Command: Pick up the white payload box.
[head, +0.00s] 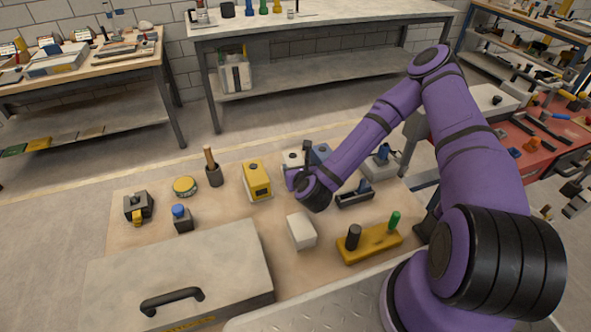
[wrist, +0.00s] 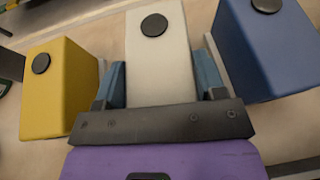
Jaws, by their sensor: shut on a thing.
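The white payload box (wrist: 158,68), with a black round knob on top, stands between the two blue-grey fingers of my gripper (wrist: 160,80) in the wrist view. The fingers are shut on its two sides. In the head view the top of the white box (head: 291,157) shows just beyond my gripper (head: 297,178), which hides most of it. I cannot tell whether its base touches the sandbed (head: 243,222).
A yellow box (head: 257,180) stands close on the left and a blue box (head: 320,153) close on the right. A plain white block (head: 301,231) and a yellow base with pegs (head: 371,243) lie nearer. A large grey lidded case (head: 185,265) fills the front left.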

